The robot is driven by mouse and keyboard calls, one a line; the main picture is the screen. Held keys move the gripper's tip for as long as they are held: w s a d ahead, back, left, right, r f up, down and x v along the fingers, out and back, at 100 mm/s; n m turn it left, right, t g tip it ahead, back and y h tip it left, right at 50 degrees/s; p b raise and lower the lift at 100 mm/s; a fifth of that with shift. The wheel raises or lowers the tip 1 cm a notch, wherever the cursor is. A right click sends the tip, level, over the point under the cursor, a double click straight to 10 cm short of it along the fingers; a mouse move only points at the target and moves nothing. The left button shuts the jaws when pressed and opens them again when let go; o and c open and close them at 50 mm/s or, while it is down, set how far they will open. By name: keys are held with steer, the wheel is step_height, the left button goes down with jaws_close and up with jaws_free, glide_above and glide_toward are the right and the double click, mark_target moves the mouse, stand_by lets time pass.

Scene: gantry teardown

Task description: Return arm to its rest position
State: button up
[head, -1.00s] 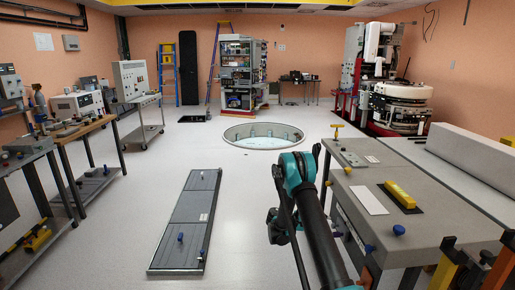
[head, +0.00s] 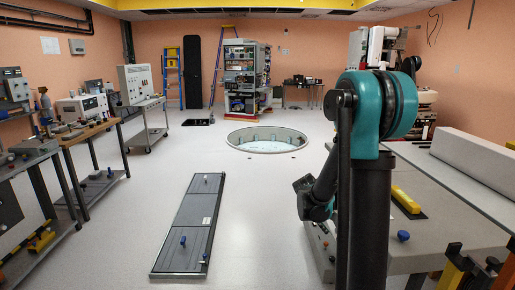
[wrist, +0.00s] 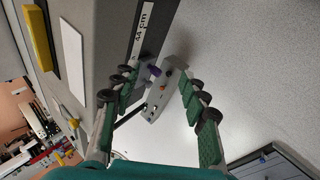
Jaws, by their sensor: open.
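My arm (head: 368,180) stands tall at the right of the middle in the head view, in front of the grey workbench (head: 450,225). Its far end bends down and to the left beside the bench's left side. The fingers cannot be made out there. In the wrist view my gripper (wrist: 162,76) has its two green-padded fingers spread wide with nothing held. A grey control box (wrist: 163,98) with knobs and buttons shows beyond and between the fingers, apart from them as far as I can tell.
A yellow bar (head: 406,199) and a blue knob (head: 403,236) are on the bench. A long dark panel (head: 190,225) lies on the floor to the left. A round floor opening (head: 267,139) lies farther back. A wooden-topped table (head: 95,132) stands left. Floor between is clear.

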steer(key=s+a+m+y, duration=0.1)
steer(key=s+a+y, duration=0.2)
steer(key=s, duration=0.8)
steer(key=s+a+m+t+y, duration=0.1)
steer(key=s+a+y, duration=0.2)
steer(key=s+a, duration=0.4)
steer(key=s, duration=0.3)
steer(key=shift+s+f+m+t, duration=0.2)
steer(key=shift+s+m+t, duration=0.1)
steer(key=shift+s+m, duration=0.1)
